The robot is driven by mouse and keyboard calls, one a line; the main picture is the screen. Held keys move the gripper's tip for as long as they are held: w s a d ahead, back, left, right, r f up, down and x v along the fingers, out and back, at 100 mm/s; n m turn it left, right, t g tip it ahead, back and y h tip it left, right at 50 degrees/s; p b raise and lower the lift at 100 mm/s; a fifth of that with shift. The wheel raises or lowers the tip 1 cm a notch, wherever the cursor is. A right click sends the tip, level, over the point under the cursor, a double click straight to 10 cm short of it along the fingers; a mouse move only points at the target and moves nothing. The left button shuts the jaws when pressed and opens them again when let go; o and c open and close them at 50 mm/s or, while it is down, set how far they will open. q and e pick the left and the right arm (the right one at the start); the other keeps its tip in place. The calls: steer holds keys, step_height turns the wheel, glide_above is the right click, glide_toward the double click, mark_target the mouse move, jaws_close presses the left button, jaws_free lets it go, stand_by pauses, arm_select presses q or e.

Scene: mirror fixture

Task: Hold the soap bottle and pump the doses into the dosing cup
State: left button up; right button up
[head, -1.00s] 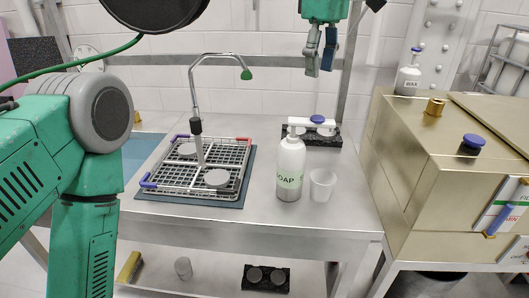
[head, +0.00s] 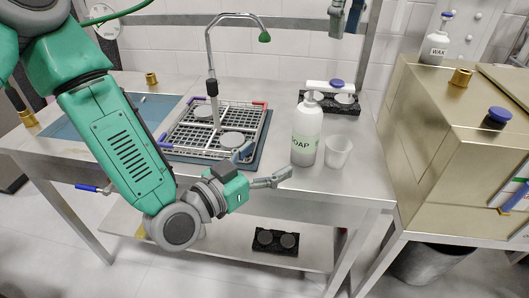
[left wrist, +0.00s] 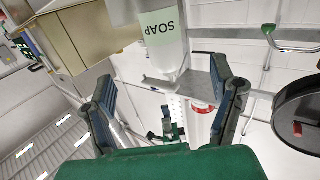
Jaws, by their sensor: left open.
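The white soap bottle (head: 305,135) with a pump head stands upright on the steel table. Its SOAP label also shows in the left wrist view (left wrist: 165,35). The clear dosing cup (head: 337,152) stands just right of it, empty as far as I can see. My left gripper (head: 262,168) is open and empty, at the table's front edge, left of and in front of the bottle, apart from it. In the left wrist view the bottle appears beyond the open fingers (left wrist: 163,92). My right gripper (head: 338,24) hangs at the top of the head view, partly cut off.
A wire rack (head: 212,152) with round pucks lies left of the bottle. A brass-coloured cabinet (head: 425,125) stands at right, with a WAX bottle (head: 436,47) on top. A lower shelf holds another dark tray (head: 275,242).

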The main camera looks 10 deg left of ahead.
mark_target(306, 125)
arm_select(q)
steer(key=shift+t, duration=0.3)
steer(key=x, duration=0.9)
steer(key=r+x, duration=0.1)
steer(key=x, duration=0.4)
steer(key=shift+w+a, duration=0.1)
steer(key=shift+w, duration=0.05)
arm_select(e)
steer(key=shift+d, duration=0.1)
arm_select(q)
steer(key=c, duration=1.6)
steer(key=shift+o, duration=0.2)
arm_select(e)
jaws_close()
